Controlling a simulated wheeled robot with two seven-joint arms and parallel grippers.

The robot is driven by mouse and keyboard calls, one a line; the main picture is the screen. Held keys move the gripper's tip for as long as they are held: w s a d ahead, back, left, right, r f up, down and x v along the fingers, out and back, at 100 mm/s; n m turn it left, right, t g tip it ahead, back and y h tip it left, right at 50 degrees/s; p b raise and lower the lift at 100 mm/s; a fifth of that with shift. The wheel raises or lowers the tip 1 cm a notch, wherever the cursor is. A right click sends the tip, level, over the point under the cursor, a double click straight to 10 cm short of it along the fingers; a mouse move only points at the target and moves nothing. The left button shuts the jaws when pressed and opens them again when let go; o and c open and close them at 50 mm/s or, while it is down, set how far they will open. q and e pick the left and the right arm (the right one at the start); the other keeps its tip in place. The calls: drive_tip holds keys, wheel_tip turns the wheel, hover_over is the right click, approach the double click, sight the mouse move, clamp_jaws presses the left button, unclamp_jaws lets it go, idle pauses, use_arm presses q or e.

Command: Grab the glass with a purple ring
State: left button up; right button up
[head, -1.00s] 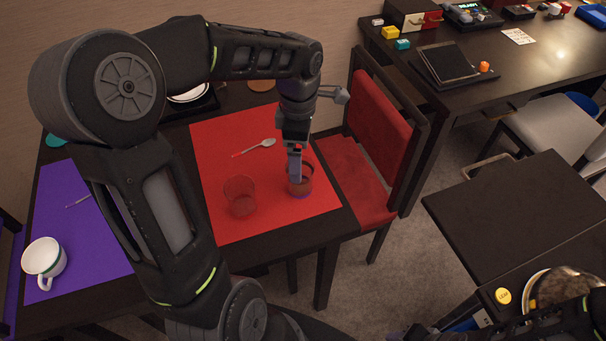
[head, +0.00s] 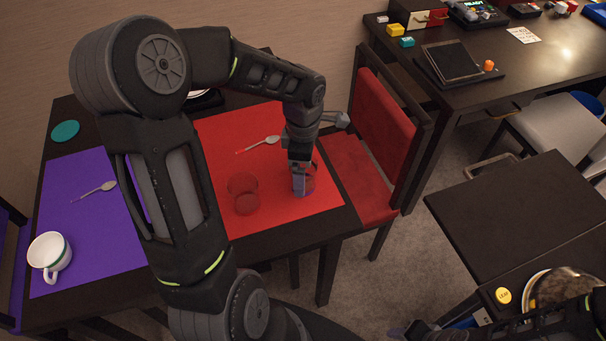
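The glass with a purple ring (head: 309,184) stands on the red placemat (head: 275,214) near its right edge. My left gripper (head: 299,190) points down at this glass and covers its left part. Its fingers overlap the glass in the picture. I cannot tell whether they are inside it, around its wall or in front of it, or whether they are closed. A second clear glass (head: 243,194), with no purple ring visible, stands to the left on the same mat.
A purple placemat (head: 95,215) with a white cup (head: 49,256) is at left. A red-cushioned chair (head: 383,140) stands close to the table's right side.

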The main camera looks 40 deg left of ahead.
use_arm(q)
drive_tip(key=shift+f, duration=0.6)
drive_tip(key=shift+c, duration=0.3)
drive_tip(key=c, duration=1.6)
drive_tip(key=shift+r, duration=0.15)
wheel_tip(320, 180, up, 10)
drive_tip(key=shift+f, duration=0.1)
